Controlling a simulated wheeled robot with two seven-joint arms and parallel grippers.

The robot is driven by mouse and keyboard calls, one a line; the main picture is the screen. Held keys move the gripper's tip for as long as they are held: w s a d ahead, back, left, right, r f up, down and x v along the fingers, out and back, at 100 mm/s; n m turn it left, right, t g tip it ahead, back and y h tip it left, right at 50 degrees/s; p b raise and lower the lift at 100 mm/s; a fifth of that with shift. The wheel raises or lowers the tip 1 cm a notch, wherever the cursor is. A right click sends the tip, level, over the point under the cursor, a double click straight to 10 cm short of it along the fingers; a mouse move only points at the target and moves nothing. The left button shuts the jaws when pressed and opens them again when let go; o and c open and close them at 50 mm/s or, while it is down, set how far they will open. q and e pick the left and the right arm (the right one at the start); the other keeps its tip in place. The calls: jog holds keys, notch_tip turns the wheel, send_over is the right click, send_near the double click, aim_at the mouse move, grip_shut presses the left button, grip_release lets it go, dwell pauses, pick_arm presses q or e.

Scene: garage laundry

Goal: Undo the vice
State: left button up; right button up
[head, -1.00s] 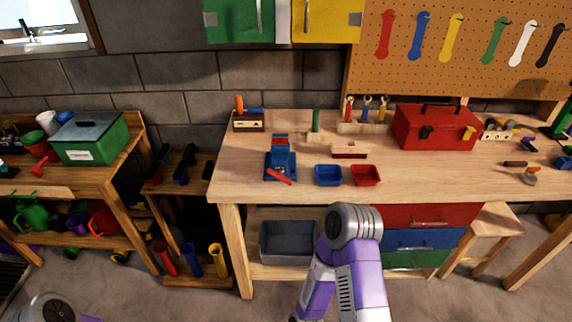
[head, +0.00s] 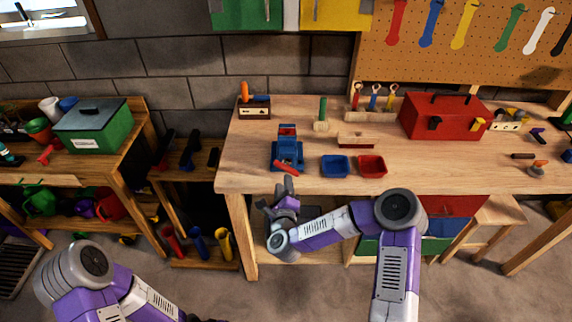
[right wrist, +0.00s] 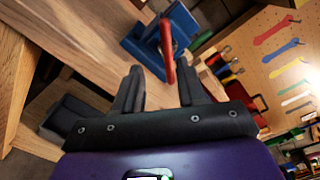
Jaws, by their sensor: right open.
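The blue vice (head: 288,150) stands at the front left of the wooden workbench (head: 245,160). Its red handle (head: 285,167) slants across its front, near the bench's front edge. My right gripper (head: 277,195) is just in front of that edge, below the vice, apart from it. In the right wrist view, the gripper (right wrist: 162,80) is open and empty. The red handle (right wrist: 167,52) appears beyond the gap between its fingers, with the blue vice body (right wrist: 143,45) behind. My left arm shows at the lower left of the head view; its gripper is not clearly seen.
A blue tray (head: 335,166) and a red tray (head: 372,166) sit right of the vice. A green-handled brush (head: 322,115) and a wooden block stand behind. A red toolbox (head: 442,117) is farther right. The bench's front edge lies between gripper and vice.

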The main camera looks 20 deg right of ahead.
aim_at(286, 171)
jog(key=shift+m+h, duration=0.3)
jog(key=shift+m, duration=0.1)
jog(key=shift+d+r+x, duration=0.1)
jog(key=shift+r+x, duration=0.05)
jog(key=shift+x, duration=1.15)
jog(key=shift+d+r+x, duration=0.1)
jog(key=shift+r+x, duration=0.05)
jog(key=shift+x, duration=1.15)
jog(key=shift+r+x, duration=0.15)
jog(key=shift+x, duration=1.15)
grip_shut()
